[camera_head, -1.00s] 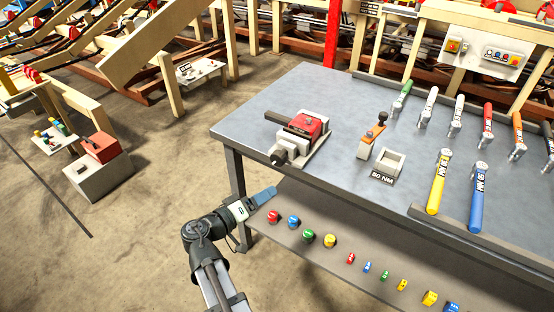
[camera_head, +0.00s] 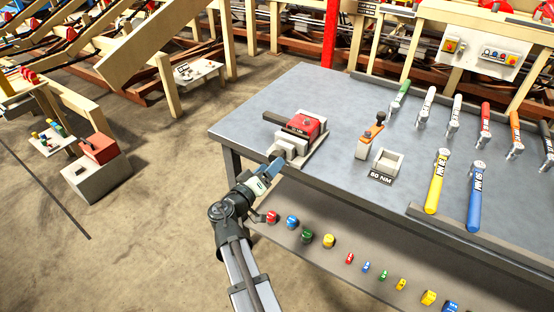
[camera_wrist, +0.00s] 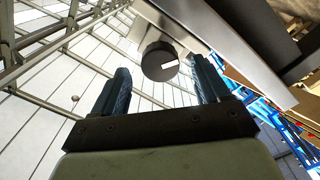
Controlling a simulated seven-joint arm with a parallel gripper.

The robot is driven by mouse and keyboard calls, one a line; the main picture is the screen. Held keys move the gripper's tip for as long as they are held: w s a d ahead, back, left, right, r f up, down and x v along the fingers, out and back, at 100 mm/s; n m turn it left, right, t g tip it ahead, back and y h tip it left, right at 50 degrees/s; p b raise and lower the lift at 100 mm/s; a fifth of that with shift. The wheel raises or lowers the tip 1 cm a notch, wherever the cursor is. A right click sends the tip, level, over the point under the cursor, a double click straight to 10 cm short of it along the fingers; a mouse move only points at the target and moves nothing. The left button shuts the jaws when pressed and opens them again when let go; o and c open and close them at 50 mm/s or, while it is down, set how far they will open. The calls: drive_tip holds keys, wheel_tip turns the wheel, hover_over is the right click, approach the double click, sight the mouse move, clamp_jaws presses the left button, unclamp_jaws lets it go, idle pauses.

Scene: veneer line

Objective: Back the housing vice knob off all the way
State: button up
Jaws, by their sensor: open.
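The housing vice (camera_head: 299,139) stands near the left front corner of the grey bench, with a red housing (camera_head: 306,124) between its jaws. Its knob (camera_wrist: 160,60) is a dark round disc with a white mark, seen in the wrist view just beyond and between the fingertips. I cannot tell whether either finger touches the knob.
A lower shelf (camera_head: 290,236) holds coloured caps below my gripper.

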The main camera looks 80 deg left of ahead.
drive_tip(key=shift+x, duration=2.4)
drive_tip(key=c, duration=1)
